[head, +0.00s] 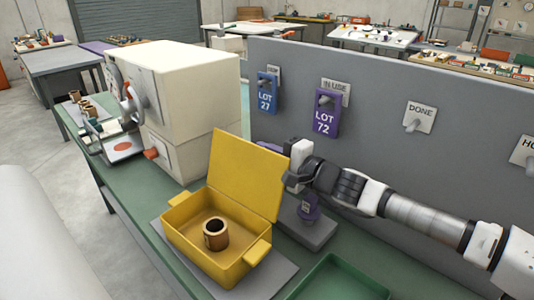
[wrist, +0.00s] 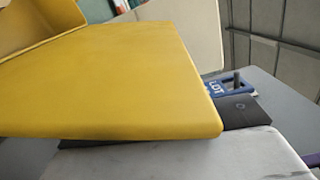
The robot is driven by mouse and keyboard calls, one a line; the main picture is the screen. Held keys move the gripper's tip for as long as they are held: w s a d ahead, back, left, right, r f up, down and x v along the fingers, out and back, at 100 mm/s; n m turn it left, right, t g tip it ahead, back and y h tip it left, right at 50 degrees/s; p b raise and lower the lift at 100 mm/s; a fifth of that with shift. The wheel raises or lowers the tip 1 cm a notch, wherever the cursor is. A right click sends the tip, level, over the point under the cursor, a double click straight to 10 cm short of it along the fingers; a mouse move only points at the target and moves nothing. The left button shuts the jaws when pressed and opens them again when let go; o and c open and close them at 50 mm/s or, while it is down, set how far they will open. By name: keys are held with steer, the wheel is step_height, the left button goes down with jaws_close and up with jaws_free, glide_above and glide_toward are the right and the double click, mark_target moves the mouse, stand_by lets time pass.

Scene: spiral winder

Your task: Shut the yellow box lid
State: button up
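The yellow box (head: 190,246) stands on a grey mat on the green bench in the head view. Its lid (head: 233,165) is open and stands up from the back rim, leaning back a little. A brown ring-shaped spool (head: 215,234) sits inside the box. My gripper (head: 294,180) is at the lid's right edge, beside or just behind it; I cannot tell if they touch. In the wrist view the lid (wrist: 110,88) fills much of the picture, in front of a dark part of my gripper (wrist: 242,112). The fingertips are mostly hidden, so their opening is unclear.
A cream machine (head: 188,100) stands left of the box. A grey panel (head: 385,90) with hanging tags, LOT 27 (head: 267,95) and LOT 72 (head: 326,115), rises behind my arm. A green tray (head: 340,280) lies right of the box. A grey stand with a purple piece (head: 309,208) is below my gripper.

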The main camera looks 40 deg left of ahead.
mark_target(252, 177)
steer(key=shift+s+f, duration=0.1)
steer(key=s+n+b, duration=0.2)
steer(key=b, duration=0.3)
steer(key=shift+o, duration=0.2)
steer(key=s+n+b, duration=0.1)
steer(key=s+r+n+b, duration=0.1)
steer(key=b, duration=0.1)
steer(key=s+n+b, duration=0.1)
steer(key=b, duration=0.1)
steer(key=shift+s+d+r, duration=0.1)
steer(key=shift+s+r, duration=0.05)
steer(key=shift+r, duration=0.15)
steer(key=shift+s+r+n+b, duration=0.2)
steer(key=shift+s+n+b, duration=0.2)
steer(key=shift+s+b, duration=0.25)
steer(key=shift+s+r+b, duration=0.25)
steer(key=shift+s+b, duration=0.3)
steer(key=shift+s, duration=0.1)
steer(key=shift+c, duration=0.3)
